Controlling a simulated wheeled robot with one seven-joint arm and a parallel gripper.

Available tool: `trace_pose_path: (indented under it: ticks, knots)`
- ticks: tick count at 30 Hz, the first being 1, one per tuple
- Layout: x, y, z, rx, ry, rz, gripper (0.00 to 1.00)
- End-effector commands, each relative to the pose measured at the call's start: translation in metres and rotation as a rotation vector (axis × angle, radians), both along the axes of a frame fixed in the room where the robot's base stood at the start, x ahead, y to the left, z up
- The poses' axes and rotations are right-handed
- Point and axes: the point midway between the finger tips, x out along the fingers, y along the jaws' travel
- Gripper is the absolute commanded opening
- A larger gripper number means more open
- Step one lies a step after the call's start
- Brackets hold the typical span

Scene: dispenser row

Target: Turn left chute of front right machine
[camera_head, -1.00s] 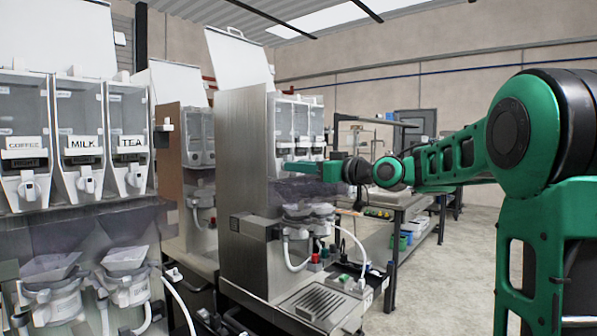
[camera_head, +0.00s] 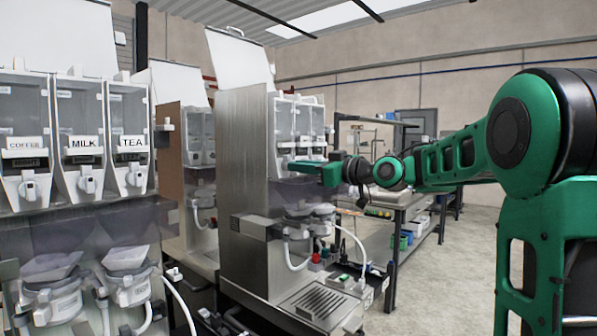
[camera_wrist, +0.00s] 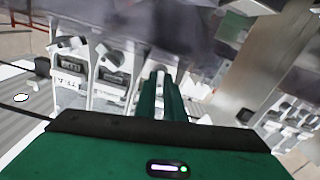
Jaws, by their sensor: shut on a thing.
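The front right machine (camera_head: 250,190) is a steel dispenser with its white lid raised. Its clear canisters (camera_head: 298,122) face right in the head view. My gripper (camera_head: 292,166) reaches in from the right to the canister fronts. In the wrist view the canisters appear upside down, with a TEA canister (camera_wrist: 72,80) at far left and another labelled canister (camera_wrist: 112,76) beside it. My gripper's narrow green fingers (camera_wrist: 164,82) are close together over the remaining chute. They are shut on that left chute, which the fingers mostly hide.
Another machine with COFFEE, MILK and TEA canisters (camera_head: 80,140) stands at the left. Below my gripper are the mixing bowls with a white hose (camera_head: 355,240) and a drip tray (camera_head: 320,302). A workbench (camera_head: 405,210) stands behind. The floor at right is open.

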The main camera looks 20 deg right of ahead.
Motion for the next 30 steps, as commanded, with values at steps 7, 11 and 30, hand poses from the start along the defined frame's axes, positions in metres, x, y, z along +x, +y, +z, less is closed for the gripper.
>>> trace_pose_path:
  ticks: [7,11,30]
  knots:
    - [-0.0004,0.0008,-0.0007,-0.194,-0.110,0.001,0.00]
    - [-0.0006,0.0012,-0.0010,-0.301,-0.172,0.001,0.00]
    - [-0.0013,0.0028,-0.0031,-0.826,-0.475,0.003,0.00]
